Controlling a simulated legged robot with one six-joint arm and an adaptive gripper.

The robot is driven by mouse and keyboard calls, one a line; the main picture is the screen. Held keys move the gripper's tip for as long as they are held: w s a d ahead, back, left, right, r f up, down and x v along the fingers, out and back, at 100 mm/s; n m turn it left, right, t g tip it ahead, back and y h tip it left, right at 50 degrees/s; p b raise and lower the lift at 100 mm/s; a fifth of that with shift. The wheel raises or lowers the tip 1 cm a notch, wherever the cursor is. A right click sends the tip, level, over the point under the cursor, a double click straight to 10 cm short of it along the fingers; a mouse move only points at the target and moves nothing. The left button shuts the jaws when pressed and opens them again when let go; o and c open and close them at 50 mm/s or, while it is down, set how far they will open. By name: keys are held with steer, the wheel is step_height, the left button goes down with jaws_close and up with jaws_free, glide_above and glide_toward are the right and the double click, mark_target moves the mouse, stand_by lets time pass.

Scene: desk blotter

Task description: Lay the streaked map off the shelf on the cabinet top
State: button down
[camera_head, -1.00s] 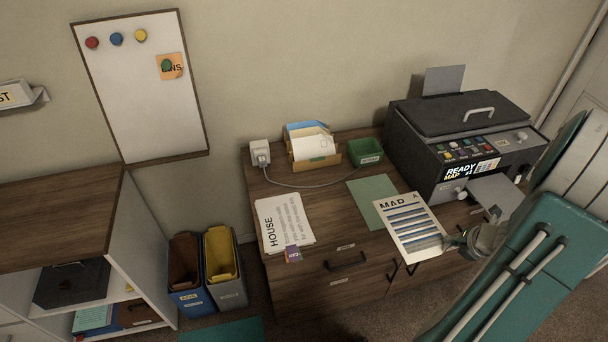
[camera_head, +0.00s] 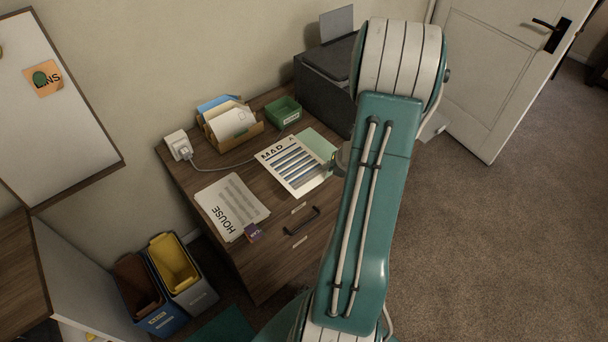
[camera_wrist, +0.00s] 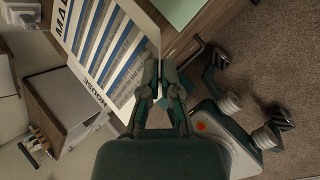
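The map (camera_head: 292,167), a pale sheet headed MAP with blue-grey streaks, is over the wooden cabinet top (camera_head: 193,167), between the HOUSE papers and a green sheet it partly covers. It fills the upper left of the wrist view (camera_wrist: 105,45). My gripper (camera_wrist: 160,68) is shut on the map's near edge. In the head view my gripper (camera_head: 340,160) is mostly hidden behind my arm. I cannot tell whether the map touches the top or hovers just above it.
HOUSE papers (camera_head: 231,205) lie left of the map. A letter holder (camera_head: 232,128), a green tray (camera_head: 284,112) and a plug with cable (camera_head: 179,145) stand behind. The dark printer (camera_head: 325,80) is partly hidden by my arm. Bins (camera_head: 175,265) stand on the floor left.

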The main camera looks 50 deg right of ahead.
mark_target(313, 170)
steer(key=w+f, duration=0.1)
steer(key=w+a+f, duration=0.1)
steer(key=w, duration=0.1)
steer(key=w+a+f, duration=0.1)
steer(key=shift+w+a+f, duration=0.15)
steer(key=shift+w+f, duration=0.2)
steer(key=shift+w, duration=0.05)
steer(key=w+f, duration=0.1)
steer(key=w+d+f, duration=0.1)
steer(key=f, duration=0.1)
steer(key=shift+w+d+f, duration=0.2)
steer(key=shift+w+f, duration=0.05)
steer(key=shift+w, duration=0.05)
steer(key=shift+a+f, duration=0.15)
steer(key=shift+f, duration=0.45)
steer(key=shift+a+f, duration=0.15)
steer(key=shift+f, duration=0.45)
steer(key=shift+w+a+f, duration=0.1)
steer(key=shift+a+f, duration=0.15)
steer(key=shift+d, duration=0.1)
steer(key=c, duration=0.8)
jaws_free()
steer(key=shift+d+f, duration=0.1)
steer(key=shift+d, duration=0.15)
steer(key=shift+a, duration=0.2)
